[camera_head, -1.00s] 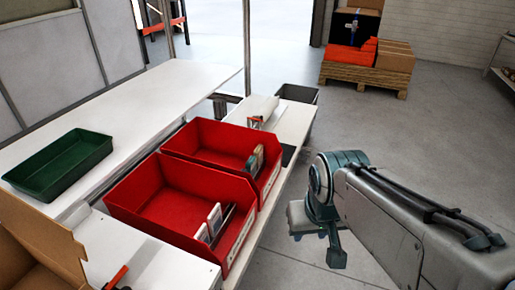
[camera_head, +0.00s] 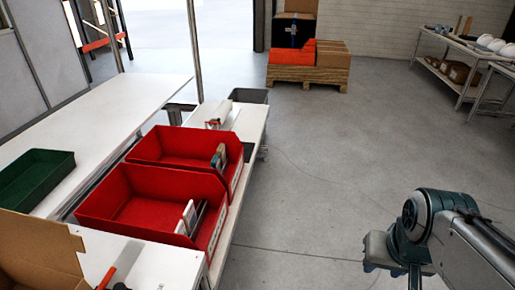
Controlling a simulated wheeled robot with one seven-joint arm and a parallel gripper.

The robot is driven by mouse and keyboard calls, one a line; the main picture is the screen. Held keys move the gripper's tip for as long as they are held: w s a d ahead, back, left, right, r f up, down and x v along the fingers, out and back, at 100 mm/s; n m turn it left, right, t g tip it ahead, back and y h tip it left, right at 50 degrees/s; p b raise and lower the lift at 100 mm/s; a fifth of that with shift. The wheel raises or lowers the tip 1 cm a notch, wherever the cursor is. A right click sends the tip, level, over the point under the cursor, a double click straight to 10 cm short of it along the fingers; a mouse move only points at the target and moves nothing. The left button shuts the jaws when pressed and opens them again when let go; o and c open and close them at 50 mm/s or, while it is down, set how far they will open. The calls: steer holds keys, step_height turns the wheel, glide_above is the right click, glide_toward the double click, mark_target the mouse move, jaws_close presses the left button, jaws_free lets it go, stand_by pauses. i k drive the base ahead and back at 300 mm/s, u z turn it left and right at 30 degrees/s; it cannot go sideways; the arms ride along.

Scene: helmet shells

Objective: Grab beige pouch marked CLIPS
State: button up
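I cannot make out a beige pouch marked CLIPS, and no lettering is readable. Two red bins stand on the bench, the near bin (camera_head: 110,200) and the far bin (camera_head: 143,147). Several thin upright packets (camera_head: 190,217) sit at the right end of the near bin, white and grey. More packets (camera_head: 219,157), partly greenish, stand at the right end of the far bin. My gripper (camera_head: 398,268) hangs over open floor, to the right of the bins and well apart from them. Whether its fingers are open does not show.
A green tray (camera_head: 36,182) lies on the white table at left. An open cardboard box (camera_head: 35,250) and a red-handled tool (camera_head: 107,277) are at the near left. A pallet (camera_head: 308,75) with boxes stands at the back. A table with white shells (camera_head: 490,43) is at right. The middle floor is clear.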

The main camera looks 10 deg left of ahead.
mark_target(221, 150)
steer(key=z, duration=0.15)
steer(key=i, duration=1.15)
steer(key=u, duration=0.3)
steer(key=i, duration=1.4)
steer(key=u, duration=1.6)
steer(key=i, duration=0.85)
steer(key=u, duration=0.8)
